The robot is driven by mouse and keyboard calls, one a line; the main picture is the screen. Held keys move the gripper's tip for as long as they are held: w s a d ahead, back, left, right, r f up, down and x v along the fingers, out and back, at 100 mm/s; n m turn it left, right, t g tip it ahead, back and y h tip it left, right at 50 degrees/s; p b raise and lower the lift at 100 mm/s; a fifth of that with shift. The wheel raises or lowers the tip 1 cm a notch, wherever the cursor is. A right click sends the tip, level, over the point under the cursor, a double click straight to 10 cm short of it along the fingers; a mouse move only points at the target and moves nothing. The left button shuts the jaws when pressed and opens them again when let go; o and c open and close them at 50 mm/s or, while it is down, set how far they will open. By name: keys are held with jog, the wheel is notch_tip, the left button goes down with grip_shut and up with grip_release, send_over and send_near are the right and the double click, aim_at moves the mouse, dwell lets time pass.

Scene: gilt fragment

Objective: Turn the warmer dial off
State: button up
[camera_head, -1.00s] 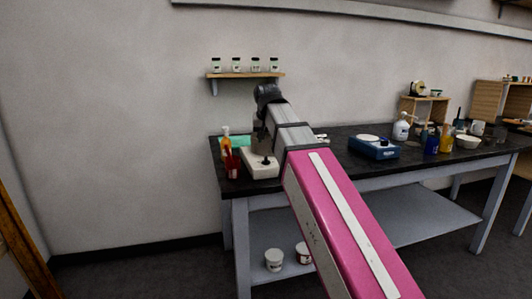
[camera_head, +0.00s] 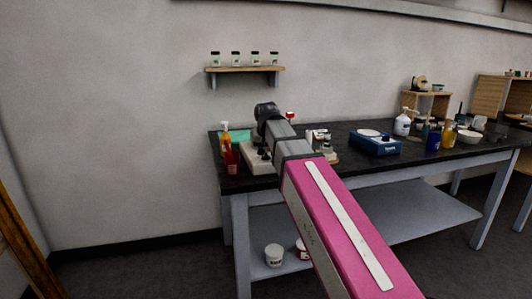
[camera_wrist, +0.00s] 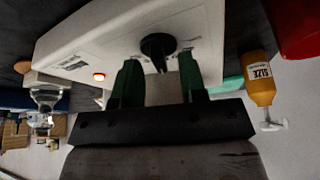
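The warmer is a white box (camera_head: 254,161) near the left end of the black bench. In the wrist view its white body (camera_wrist: 110,45) fills the top middle, turned over in the picture. Its black dial (camera_wrist: 156,45) sits on the face, with a pointer part towards my gripper. A small lamp (camera_wrist: 99,77) on the same face glows orange-red. My gripper (camera_wrist: 158,61) is open, its two green fingers apart with nothing between them. The dial lies just beyond the fingertips, roughly centred; contact cannot be told. In the head view my wrist partly hides the warmer and gripper.
An orange bottle (camera_head: 225,139) and a red container (camera_head: 231,160) stand left of the warmer. A red-topped item (camera_head: 290,115) and glassware (camera_head: 322,140) stand to its right. A blue device (camera_head: 375,145) is further right. A shelf of jars (camera_head: 244,70) hangs above.

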jog(key=shift+w+f, duration=0.15)
jog(key=shift+f, duration=0.25)
grip_shut()
jog(key=shift+n, duration=0.3)
jog(key=n+y, duration=0.1)
jog(key=n, duration=0.2)
jog(key=shift+d+y, duration=0.15)
jog(key=shift+y, duration=0.15)
jog(key=n, duration=0.3)
jog(key=n+g+y, duration=0.1)
jog(key=n, duration=0.1)
jog(key=shift+w+n+g+y, duration=0.1)
jog(key=shift+n+g+y, duration=0.2)
jog(key=shift+n, duration=0.1)
jog(key=n, duration=0.2)
jog(key=n+g+y, duration=0.1)
jog(key=n, duration=0.1)
jog(key=shift+w+n+g, duration=0.1)
jog(key=shift+n+g, duration=0.9)
jog(key=shift+n, duration=1.2)
